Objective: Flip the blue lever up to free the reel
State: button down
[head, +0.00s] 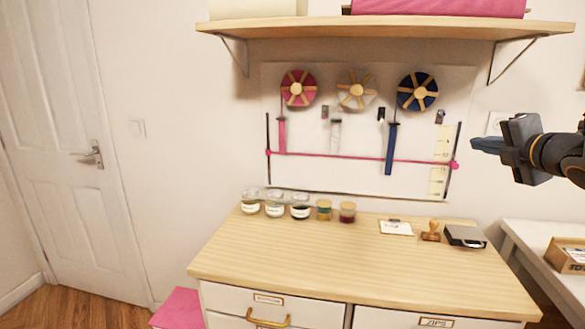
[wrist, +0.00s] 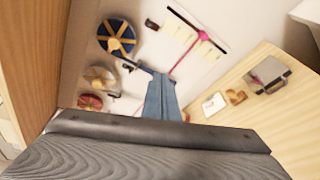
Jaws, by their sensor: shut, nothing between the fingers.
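The blue lever (head: 390,150) hangs straight down on the pale wall board, below and slightly left of the blue reel (head: 417,91). Its lower end reaches past the pink cord (head: 350,157). My gripper (head: 474,144) is shut and empty, right of the lever and apart from it in the head view. In the wrist view my closed blue-grey fingers (wrist: 162,96) point toward the board. The blue reel (wrist: 116,37) shows upper left there. A dark strip that looks like the lever (wrist: 133,64) runs toward my fingertips, which may hide part of it; contact cannot be told.
Pink (head: 298,89) and white (head: 356,91) reels hang left, with pink (head: 282,136) and white (head: 335,134) levers below. A shelf (head: 390,29) overhangs the board. The cabinet top (head: 330,250) below holds several jars, a card, a stamp (head: 431,231) and a dark-topped box (head: 465,236).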

jog(key=s+a+f+m+g+h, duration=0.1)
jog(key=s+a+f+m+g, duration=0.25)
jog(key=a+f+m, duration=0.4)
jog(key=s+a+f+m+g+h, duration=0.15)
jog(key=a+f+m+g, duration=0.3)
jog(key=f+m, duration=0.55)
jog(key=s+a+f+m+g+y, duration=0.1)
jog(key=s+a+f+m+g, duration=0.1)
jog(key=s+a+f, duration=0.3)
jog(key=s+a+f+m+g+y, duration=0.1)
jog(key=s+a+f+m+g, duration=0.2)
jog(key=s, duration=0.8)
jog(key=a+f+g, duration=0.2)
jog(key=a+f, duration=0.1)
jog(key=a, duration=0.1)
jog(key=shift+s+f, duration=0.2)
jog(key=shift+s, duration=0.1)
jog(key=c, duration=2.5)
grip_release()
jog(key=shift+m, duration=0.25)
